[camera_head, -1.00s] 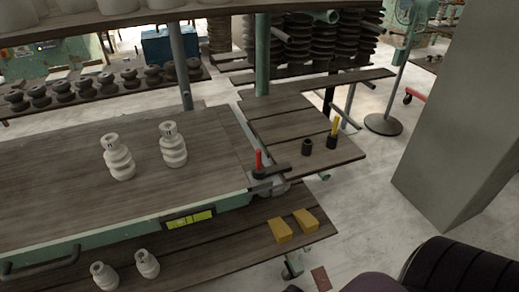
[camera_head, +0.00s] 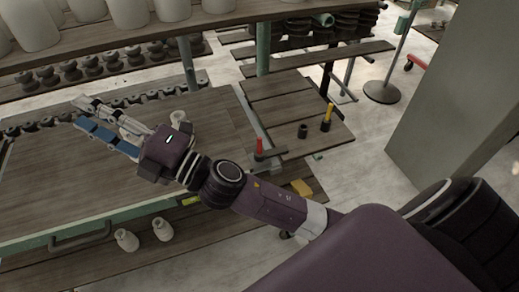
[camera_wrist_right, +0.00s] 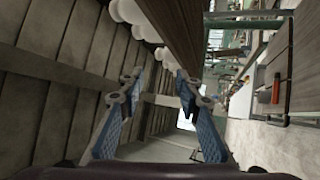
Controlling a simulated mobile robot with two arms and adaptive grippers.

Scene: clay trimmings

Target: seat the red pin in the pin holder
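The red pin (camera_head: 259,146) stands upright in a dark fitting (camera_head: 266,155) at the right end of the wooden bench. It also shows at the right of the right wrist view (camera_wrist_right: 276,88). On the side shelf, a short dark, empty-looking cylinder (camera_head: 303,131) stands beside a dark cylinder with a yellow pin (camera_head: 328,114) in it; I cannot tell for sure which is the pin holder. My right gripper (camera_head: 78,112) is over the bench, pointing left, well away from the red pin. Its fingers, also in the right wrist view (camera_wrist_right: 155,85), are apart and empty. My left gripper is out of view.
A white insulator (camera_head: 178,119) stands on the bench (camera_head: 60,190) behind my right gripper; another is mostly hidden. Two more (camera_head: 127,240) stand on the lower shelf, with a yellow block (camera_head: 302,188). An upper shelf of white pots (camera_head: 128,12) overhangs the bench. A grey pillar (camera_head: 445,100) stands right.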

